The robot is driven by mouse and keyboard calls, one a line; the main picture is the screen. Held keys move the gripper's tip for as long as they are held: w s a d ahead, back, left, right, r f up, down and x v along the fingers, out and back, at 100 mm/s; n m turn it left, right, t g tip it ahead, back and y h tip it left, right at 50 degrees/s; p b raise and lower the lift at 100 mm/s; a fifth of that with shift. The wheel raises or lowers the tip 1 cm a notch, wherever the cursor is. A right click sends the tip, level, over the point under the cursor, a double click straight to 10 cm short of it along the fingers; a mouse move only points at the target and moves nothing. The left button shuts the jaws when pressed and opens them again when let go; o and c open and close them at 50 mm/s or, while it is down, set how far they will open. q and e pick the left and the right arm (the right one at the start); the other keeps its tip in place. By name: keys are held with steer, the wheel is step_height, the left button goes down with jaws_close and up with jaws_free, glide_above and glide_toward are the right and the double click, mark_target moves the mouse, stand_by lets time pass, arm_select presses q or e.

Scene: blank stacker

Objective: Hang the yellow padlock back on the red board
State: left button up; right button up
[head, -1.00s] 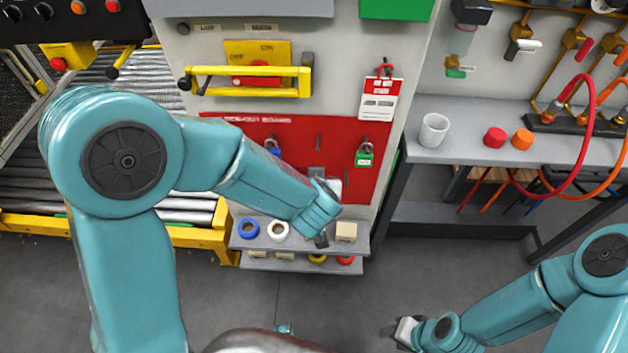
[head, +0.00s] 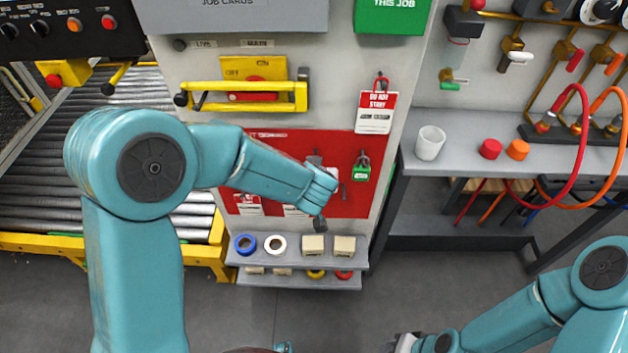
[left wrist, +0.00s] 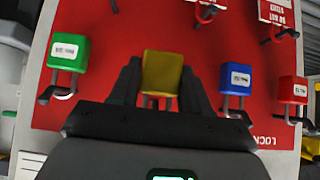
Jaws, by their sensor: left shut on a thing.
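The red board (head: 275,138) is on the grey panel behind my left arm. In the left wrist view the yellow padlock (left wrist: 162,70) is between the dark fingers of my left gripper (left wrist: 160,88), which is shut on it in front of the board. Its shackle is mostly hidden, and I cannot tell whether it is on a hook. The padlock is hidden in the head view. A green padlock (left wrist: 69,52), a blue padlock (left wrist: 236,76) and a red padlock (left wrist: 293,89) hang on the board. My right gripper (head: 405,342) is cut off at the bottom edge; its fingers are unclear.
Below the board, a small shelf (head: 300,262) holds tape rolls and tan blocks. A red and white tag (head: 376,113) hangs right of the panel's middle. A yellow handle (head: 245,97) sticks out above the board. A workbench (head: 465,142) with a white cup (head: 430,143) is at right.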

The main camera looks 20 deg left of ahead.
arm_select(q)
steer(key=shift+w+a+f+p, duration=0.2)
steer(key=shift+w+f, duration=0.15)
steer(key=shift+w, duration=0.35)
steer(key=shift+w+a+f+p, duration=0.2)
steer(key=shift+w+f, duration=0.1)
steer(key=shift+w, duration=0.4)
steer(key=shift+f, duration=0.1)
steer(key=o, duration=1.2)
